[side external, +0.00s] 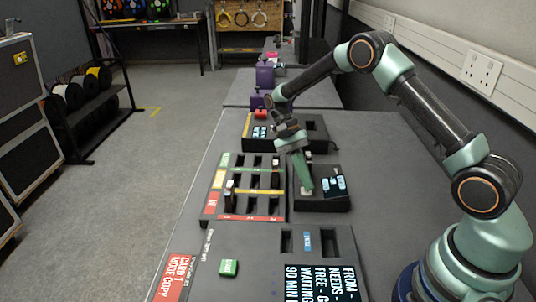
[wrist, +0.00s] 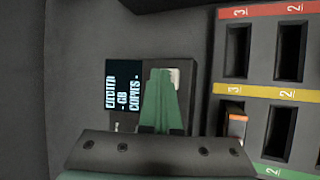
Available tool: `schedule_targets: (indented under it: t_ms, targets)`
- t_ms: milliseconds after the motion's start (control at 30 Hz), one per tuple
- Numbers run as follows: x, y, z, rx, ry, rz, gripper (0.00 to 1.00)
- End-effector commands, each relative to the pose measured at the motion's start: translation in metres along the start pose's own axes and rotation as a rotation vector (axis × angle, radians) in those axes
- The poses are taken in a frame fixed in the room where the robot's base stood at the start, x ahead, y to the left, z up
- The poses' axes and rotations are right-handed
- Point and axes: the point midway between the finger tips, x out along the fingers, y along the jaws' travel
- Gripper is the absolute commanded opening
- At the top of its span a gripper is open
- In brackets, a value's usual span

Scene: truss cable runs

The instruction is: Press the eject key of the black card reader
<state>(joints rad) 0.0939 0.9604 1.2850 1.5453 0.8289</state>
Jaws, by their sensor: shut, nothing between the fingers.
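The black card reader (side external: 322,203) is a low dark box on the bench with a small lit text screen (side external: 334,184). In the wrist view the reader (wrist: 148,64) shows its screen (wrist: 124,84) to the left and a pale key (wrist: 174,77) to the right. My gripper (side external: 308,190) is shut and empty, pointing down over the reader. In the wrist view its green fingertips (wrist: 161,71) lie right beside the pale key and partly cover it. I cannot tell whether the tips touch the key.
A slotted rack (side external: 245,188) with coloured, numbered strips stands left of the reader; a card (wrist: 236,122) stands in one slot. Another dark box with a screen and a red block (side external: 261,114) lies behind. A green block (side external: 229,267) sits on the front panel.

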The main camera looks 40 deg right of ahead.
Motion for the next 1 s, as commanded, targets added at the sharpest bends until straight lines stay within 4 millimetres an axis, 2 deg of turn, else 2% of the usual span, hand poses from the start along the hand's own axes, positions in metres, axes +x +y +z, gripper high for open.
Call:
schedule_targets:
  t_ms: [433, 833, 1000]
  targets:
    - [-0.014, 0.008, 0.007, 0.000, 0.001, -0.001, 0.00]
    - [-0.016, 0.009, 0.009, 0.000, 0.000, 0.000, 0.00]
    - [-0.027, 0.015, 0.014, 0.000, 0.002, -0.002, 0.00]
